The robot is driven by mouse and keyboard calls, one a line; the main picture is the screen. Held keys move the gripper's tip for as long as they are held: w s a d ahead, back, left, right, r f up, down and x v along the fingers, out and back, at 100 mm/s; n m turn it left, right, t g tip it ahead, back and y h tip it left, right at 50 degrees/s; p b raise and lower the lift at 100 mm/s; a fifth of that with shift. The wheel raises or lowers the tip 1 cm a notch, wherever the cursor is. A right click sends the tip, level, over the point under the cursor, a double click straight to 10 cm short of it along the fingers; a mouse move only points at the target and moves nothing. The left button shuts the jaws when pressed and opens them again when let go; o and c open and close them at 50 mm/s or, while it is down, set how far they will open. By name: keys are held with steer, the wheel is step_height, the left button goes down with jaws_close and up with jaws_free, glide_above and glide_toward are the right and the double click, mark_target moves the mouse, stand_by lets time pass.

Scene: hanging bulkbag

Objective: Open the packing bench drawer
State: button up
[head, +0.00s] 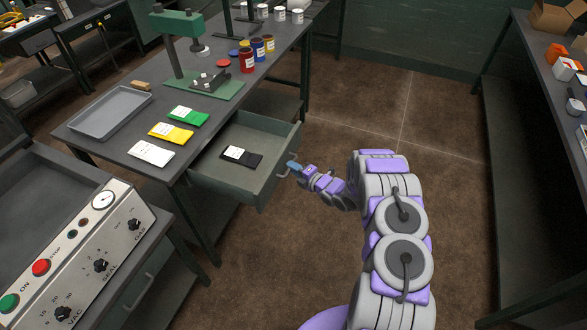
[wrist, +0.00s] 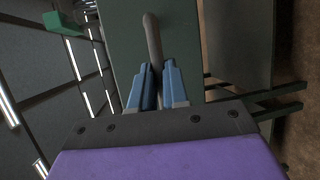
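The packing bench (head: 75,125) has its grey-green drawer (head: 225,178) pulled well out, its inside in view with a black packet (head: 242,156) lying in it. A curved grey handle (head: 284,171) is on the drawer front; it also shows in the wrist view (wrist: 152,40). My gripper (head: 292,166) is at this handle. In the wrist view its blue fingers (wrist: 158,72) lie close together on either side of the handle's end, shut on it. The exact contact is partly hidden between the fingers.
On the bench top are a grey tray (head: 110,111), green (head: 188,116), yellow (head: 171,133) and white (head: 151,153) packets, a green press (head: 180,50) and several cans. A control panel (head: 85,250) stands at lower left. The floor (head: 400,110) right of the drawer is clear.

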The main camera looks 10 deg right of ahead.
steer(key=o, duration=0.3)
steer(key=shift+f, duration=0.25)
steer(key=shift+o, duration=0.8)
steer(key=shift+r, duration=0.1)
steer(key=p+v, duration=0.2)
steer(key=v, duration=1.5)
steer(key=shift+d, duration=0.2)
steer(key=shift+s+r, duration=0.1)
